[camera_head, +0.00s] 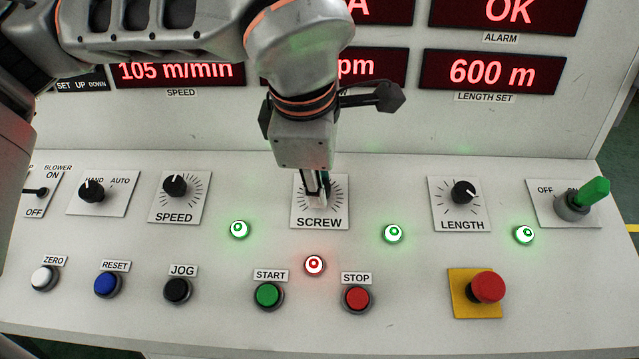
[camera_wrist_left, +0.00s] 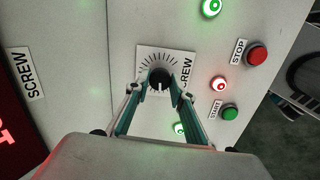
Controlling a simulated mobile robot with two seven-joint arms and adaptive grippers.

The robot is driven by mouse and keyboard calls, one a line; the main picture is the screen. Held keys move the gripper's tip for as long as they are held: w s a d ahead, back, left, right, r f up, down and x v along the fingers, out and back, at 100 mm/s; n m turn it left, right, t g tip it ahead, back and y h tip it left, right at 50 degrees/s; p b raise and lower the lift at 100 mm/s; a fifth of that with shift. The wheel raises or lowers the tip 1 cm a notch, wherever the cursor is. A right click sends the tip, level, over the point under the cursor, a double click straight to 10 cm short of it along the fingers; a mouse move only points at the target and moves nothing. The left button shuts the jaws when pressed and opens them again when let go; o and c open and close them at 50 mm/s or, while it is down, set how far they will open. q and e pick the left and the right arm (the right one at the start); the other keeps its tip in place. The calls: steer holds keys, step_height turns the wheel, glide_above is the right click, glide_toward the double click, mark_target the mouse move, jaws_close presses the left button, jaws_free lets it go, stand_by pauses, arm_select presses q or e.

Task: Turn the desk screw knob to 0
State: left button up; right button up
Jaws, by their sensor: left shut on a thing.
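The screw knob (camera_wrist_left: 160,76) is a round black knob on a white dial plate (camera_wrist_left: 145,55) with printed tick marks. A pale mark on the knob points down in the left wrist view, toward my gripper's base. My left gripper (camera_wrist_left: 158,89) is shut on the knob, one finger on each side. In the head view, my left gripper (camera_head: 316,196) reaches down onto the plate above the SCREW label (camera_head: 319,222) and hides most of the knob. No dial numbers can be read. My right gripper is not in view.
The speed knob (camera_head: 175,186) is left of the screw plate and the length knob (camera_head: 463,192) is right. A red lamp (camera_head: 314,265), the green start button (camera_head: 268,295) and the red stop button (camera_head: 356,298) sit below. Displays stand behind, partly covered by my left arm.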

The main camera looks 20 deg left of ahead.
arm_select(q)
steer(key=n+b, duration=0.1)
steer(key=n, duration=0.2)
steer(key=shift+f+n, duration=0.15)
steer(key=shift+n, duration=0.25)
steer(key=shift+n+t+b, duration=0.3)
steer(key=shift+n, duration=1.6)
steer(key=o, duration=1.1)
steer(key=v, duration=1.2)
